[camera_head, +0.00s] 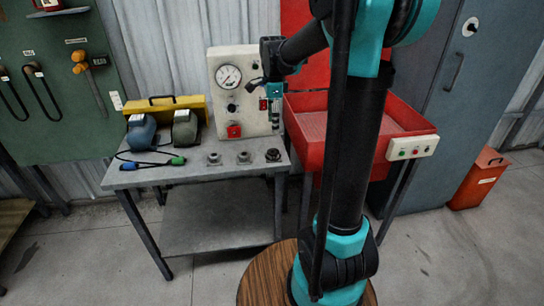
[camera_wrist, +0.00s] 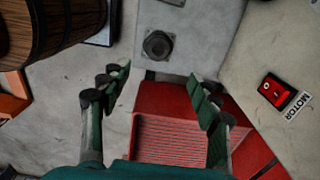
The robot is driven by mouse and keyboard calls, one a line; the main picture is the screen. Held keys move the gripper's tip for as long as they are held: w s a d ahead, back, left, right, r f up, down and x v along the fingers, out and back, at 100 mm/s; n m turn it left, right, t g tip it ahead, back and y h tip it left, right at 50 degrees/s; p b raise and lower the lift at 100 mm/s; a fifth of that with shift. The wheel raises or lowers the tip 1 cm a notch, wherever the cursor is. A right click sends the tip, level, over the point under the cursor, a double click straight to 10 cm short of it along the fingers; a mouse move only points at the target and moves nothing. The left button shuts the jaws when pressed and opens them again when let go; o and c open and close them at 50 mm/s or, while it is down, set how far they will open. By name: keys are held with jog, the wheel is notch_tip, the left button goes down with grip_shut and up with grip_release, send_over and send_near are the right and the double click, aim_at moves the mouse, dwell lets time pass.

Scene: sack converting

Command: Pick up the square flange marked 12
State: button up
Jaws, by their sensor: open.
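Three small flanges stand in a row at the front of the grey table: a grey left one (camera_head: 214,158), a grey middle one (camera_head: 244,157) and a darker right one (camera_head: 273,155). No number is readable on any, and their outlines are too small to tell which is square. My gripper (camera_head: 272,112) is above the table's right side, in front of the gauge panel. In the wrist view my gripper (camera_wrist: 157,88) is open and empty. A dark flange (camera_wrist: 158,45) lies beyond the fingertips there, and another (camera_wrist: 172,2) is cut off at the top edge.
A gauge panel (camera_head: 245,75) stands at the table's back. Two rounded units (camera_head: 142,132), a cable and a yellow case (camera_head: 160,105) are on the left. A red tray (camera_head: 310,150) adjoins the right. A red switch (camera_wrist: 275,90) shows on the panel in the wrist view.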

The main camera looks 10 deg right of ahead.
aim_at(273, 151)
jog(key=f, duration=1.2)
jog(key=shift+s, duration=0.2)
jog(key=shift+r, duration=0.1)
jog(key=shift+c, duration=0.6)
grip_shut()
jog(key=shift+r, duration=0.15)
